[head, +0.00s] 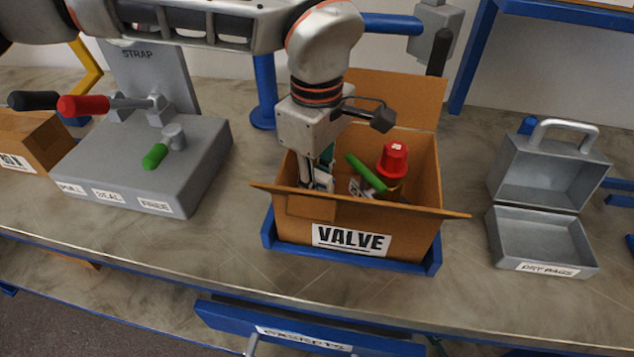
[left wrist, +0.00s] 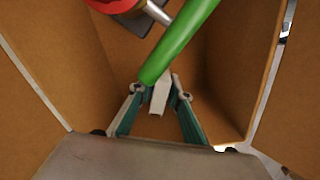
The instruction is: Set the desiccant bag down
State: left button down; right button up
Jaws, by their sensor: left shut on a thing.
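My left gripper (head: 318,178) reaches down into an open cardboard box (head: 428,215) labelled VALVE. In the left wrist view its two fingers (left wrist: 160,92) are closed on a small white desiccant bag (left wrist: 159,98), low inside the box. The bag is hard to make out in the head view, among the fingers. A valve with a red cap (head: 393,160) and a green lever (head: 366,172) sits in the box to the right of my gripper. In the left wrist view the green lever (left wrist: 180,40) passes just beyond the bag. My right gripper does not show.
The box stands in a blue tray (head: 350,258) with its flaps open. An open grey case (head: 540,235) labelled DRY BAGS is at right and looks empty. A grey strapping machine (head: 150,150) and another carton (head: 30,140) are at left. Bare bench lies between box and case.

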aim_at(317, 174)
pick_arm(q)
jog(key=shift+r, duration=0.1)
jog(key=c, duration=1.9)
grip_release()
notch_tip(317, 174, up, 12)
jog(key=shift+r+p, duration=0.1)
jog(key=shift+p, duration=0.95)
